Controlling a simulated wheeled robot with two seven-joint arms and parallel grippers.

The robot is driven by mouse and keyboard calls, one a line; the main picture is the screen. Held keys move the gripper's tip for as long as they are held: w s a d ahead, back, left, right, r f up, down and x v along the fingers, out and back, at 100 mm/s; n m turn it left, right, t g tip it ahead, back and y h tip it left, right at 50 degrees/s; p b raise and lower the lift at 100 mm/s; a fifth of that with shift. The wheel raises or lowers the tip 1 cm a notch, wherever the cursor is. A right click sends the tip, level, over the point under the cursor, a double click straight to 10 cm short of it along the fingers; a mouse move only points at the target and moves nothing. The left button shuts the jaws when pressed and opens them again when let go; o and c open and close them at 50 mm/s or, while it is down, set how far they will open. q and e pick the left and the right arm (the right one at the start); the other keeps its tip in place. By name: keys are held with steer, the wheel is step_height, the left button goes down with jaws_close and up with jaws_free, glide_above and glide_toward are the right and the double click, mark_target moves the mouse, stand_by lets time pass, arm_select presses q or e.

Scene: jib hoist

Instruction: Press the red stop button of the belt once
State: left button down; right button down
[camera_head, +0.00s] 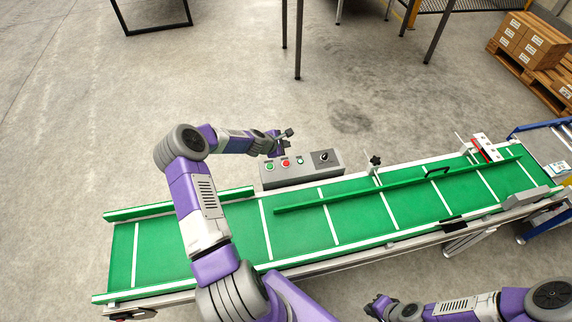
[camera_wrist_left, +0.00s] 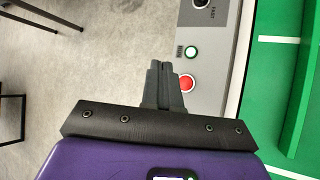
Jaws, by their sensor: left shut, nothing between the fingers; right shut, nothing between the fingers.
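My right gripper (camera_head: 371,307) is shut and empty at the bottom, in front of the belt.
A dark rotary knob (camera_head: 324,156) is on the box's right part. A green guide rail (camera_head: 400,185) runs along the belt, and a red-and-white device (camera_head: 486,148) stands at its far right. Cartons on a pallet (camera_head: 530,45) are at the upper right. Floor behind the box is clear.

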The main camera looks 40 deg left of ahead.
mark_target(285, 164)
arm_select(q)
steer(key=shift+f, duration=0.1)
stand_by(0.3)
step_height(285, 164, down, 9)
steer(key=b, duration=0.6)
steer(key=shift+r+b, duration=0.2)
steer(key=shift+b, duration=0.1)
stand_by(1.5)
steer(key=shift+f+b, duration=0.4)
steer(key=shift+f+b, duration=0.45)
steer(key=shift+f, duration=0.05)
stand_by(0.6)
steer(key=shift+r, duration=0.15)
steer(key=shift+r+p, duration=0.6)
steer(key=shift+r, duration=0.15)
